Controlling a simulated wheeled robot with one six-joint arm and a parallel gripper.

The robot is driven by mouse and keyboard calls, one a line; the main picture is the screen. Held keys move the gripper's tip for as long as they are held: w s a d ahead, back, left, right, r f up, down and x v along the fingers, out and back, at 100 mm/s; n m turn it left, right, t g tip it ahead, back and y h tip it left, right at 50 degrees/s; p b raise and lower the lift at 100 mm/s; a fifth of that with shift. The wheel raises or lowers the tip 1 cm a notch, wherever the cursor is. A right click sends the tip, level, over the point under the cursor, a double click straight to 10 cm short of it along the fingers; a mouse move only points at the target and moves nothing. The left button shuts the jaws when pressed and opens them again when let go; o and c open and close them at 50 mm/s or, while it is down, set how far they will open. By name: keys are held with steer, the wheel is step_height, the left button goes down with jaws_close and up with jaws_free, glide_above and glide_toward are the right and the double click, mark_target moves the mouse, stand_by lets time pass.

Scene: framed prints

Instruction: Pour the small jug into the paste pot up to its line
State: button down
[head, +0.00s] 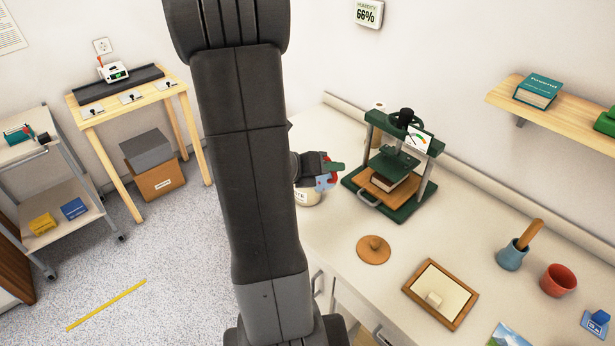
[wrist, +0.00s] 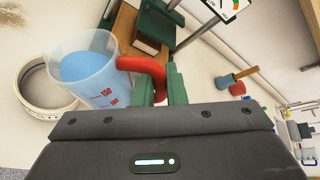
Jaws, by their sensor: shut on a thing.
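My gripper (wrist: 160,88) is shut on the red handle of the small jug (wrist: 92,72), a clear vessel with red measuring marks and blue liquid inside. In the head view my gripper (head: 334,169) holds the jug (head: 322,184) just above the paste pot (head: 305,197), partly hidden by my arm. The cream paste pot (wrist: 30,92) stands open beside and below the jug in the wrist view, and the jug covers part of its rim. I see no stream of liquid. The jug's exact tilt and the pot's level against its line are not clear.
A green press (head: 400,165) stands just right of the jug. A round wooden lid (head: 373,250), a wood-framed board (head: 440,293), a blue pot (head: 512,255) and a red bowl (head: 558,280) sit further along the counter. Bare counter lies between them.

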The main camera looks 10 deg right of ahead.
steer(key=shift+w+a+r+n+p, duration=0.1)
steer(key=shift+w+r+n+p, duration=0.25)
steer(key=shift+p, duration=0.55)
steer(key=shift+w+a+f+n+g+h+p, duration=0.1)
steer(key=shift+w+a+n+g+h+p, duration=0.3)
steer(key=shift+p, duration=0.8)
steer(key=shift+w+a+n+g+h+p, duration=0.1)
steer(key=shift+w+n+g+h+p, duration=0.45)
steer(key=shift+p, duration=0.6)
stand_by(2.1)
steer(key=shift+w+a+r+n+g+p, duration=0.15)
steer(key=shift+w+r+n+g+p, duration=0.2)
steer(key=shift+p, duration=0.4)
steer(key=shift+w+a+r+n+p, duration=0.15)
steer(key=shift+n+p, duration=0.3)
steer(key=shift+p, duration=0.3)
stand_by(1.1)
